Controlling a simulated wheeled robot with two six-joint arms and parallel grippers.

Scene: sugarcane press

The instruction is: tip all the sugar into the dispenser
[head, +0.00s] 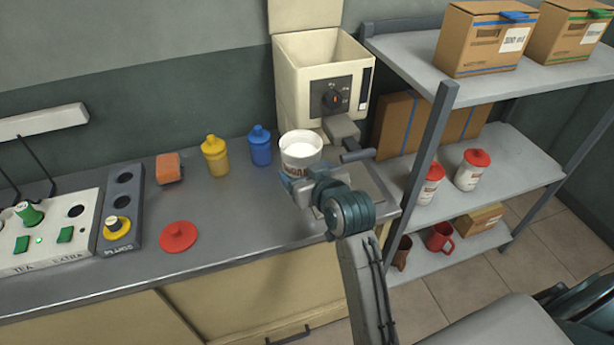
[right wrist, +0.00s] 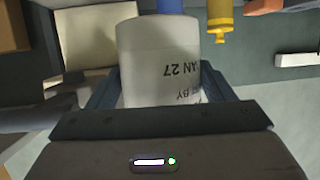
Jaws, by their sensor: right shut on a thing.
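The white sugar tub (head: 300,152) is open at the top and full of white sugar, with red lettering on its side. My right gripper (head: 300,188) is shut on the tub and holds it upright in front of the dispenser. In the right wrist view the tub (right wrist: 160,60) sits between the fingers, with printed date text on it. The cream dispenser (head: 318,60) stands at the back of the counter with its lid (head: 305,14) raised and its top open. It has a dark knob panel and a spout. My left gripper is not in view.
A red lid (head: 178,236) lies on the counter (head: 240,225). A blue bottle (head: 260,148), a yellow bottle (head: 215,157) and an orange block (head: 169,168) stand left of the tub. A metal shelf (head: 405,42) with boxes and red-lidded tubs (head: 472,172) is at the right.

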